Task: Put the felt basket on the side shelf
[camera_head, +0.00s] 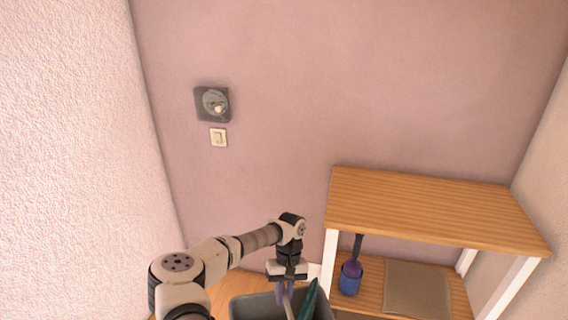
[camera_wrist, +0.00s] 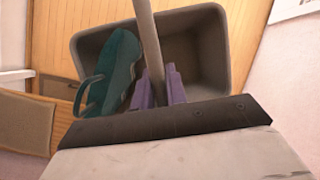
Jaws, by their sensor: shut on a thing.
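The felt basket (camera_head: 240,309) is a dark grey open bin at the bottom edge of the head view, partly cut off. It also shows in the wrist view (camera_wrist: 208,18), with a pale bar-like handle (camera_wrist: 147,35) crossing over its opening. My gripper (camera_head: 286,296) is over the basket, its purple fingers closed around this handle, as the wrist view shows (camera_wrist: 158,90). A teal object with a loop lies inside the basket (camera_wrist: 117,70). The side shelf (camera_head: 430,208) is a wooden two-level unit with white legs, right of my gripper. I cannot tell whether the basket touches the floor.
The shelf's top board is bare. Its lower board holds a blue pot (camera_head: 350,280) with a dark-handled item in it and a flat brown-beige piece (camera_head: 417,288). A white front leg (camera_head: 329,262) stands close to the basket. Walls close in behind and at both sides.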

